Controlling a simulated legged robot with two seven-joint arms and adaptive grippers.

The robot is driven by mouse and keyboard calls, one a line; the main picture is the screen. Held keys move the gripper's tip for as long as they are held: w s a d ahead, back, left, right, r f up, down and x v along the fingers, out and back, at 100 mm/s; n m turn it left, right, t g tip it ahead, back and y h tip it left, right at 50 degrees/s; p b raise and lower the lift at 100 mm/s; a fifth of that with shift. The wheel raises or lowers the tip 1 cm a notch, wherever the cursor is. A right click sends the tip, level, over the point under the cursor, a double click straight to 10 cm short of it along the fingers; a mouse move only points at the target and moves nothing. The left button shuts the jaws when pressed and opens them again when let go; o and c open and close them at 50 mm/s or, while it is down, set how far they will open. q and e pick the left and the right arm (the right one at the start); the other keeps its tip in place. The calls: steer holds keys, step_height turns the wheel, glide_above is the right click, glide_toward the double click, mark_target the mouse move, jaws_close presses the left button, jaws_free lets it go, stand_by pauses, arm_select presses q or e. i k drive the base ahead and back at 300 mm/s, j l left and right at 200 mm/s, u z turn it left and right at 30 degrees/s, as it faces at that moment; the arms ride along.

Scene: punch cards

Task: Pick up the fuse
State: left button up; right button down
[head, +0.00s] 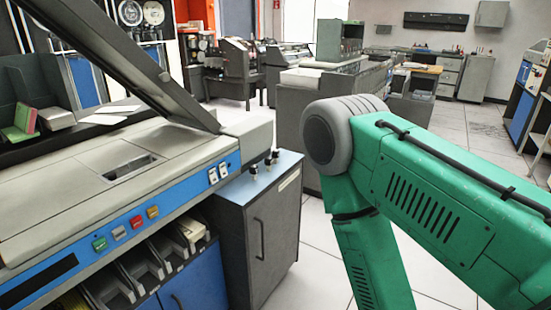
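Several small dark upright pieces with pale parts stand on the blue-grey top of a low cabinet (230,189) in the middle of the head view. They look like fuses or knobs; one small piece (253,169) is at the front and another (275,155) is farther back. I cannot tell for certain which is the fuse. My green right arm comes in from the right, with its grey joint to the right of the cabinet. Its lower link runs down out of the picture. Neither gripper is in view.
A large card machine (60,205) with a raised dark lid (118,60) and coloured buttons fills the left, close beside the cabinet. More grey machines stand behind. Tiled floor (318,262) is open right of the cabinet.

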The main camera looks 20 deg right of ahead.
mark_target(276, 153)
steer(key=i+l, duration=0.35)
steer(key=l, duration=0.15)
steer(key=i+l, duration=0.4)
steer(key=l, duration=0.15)
steer(key=i+l, duration=0.35)
steer(key=l, duration=0.15)
steer(key=i+l, duration=0.35)
steer(key=l, duration=0.15)
steer(key=i+u, duration=0.05)
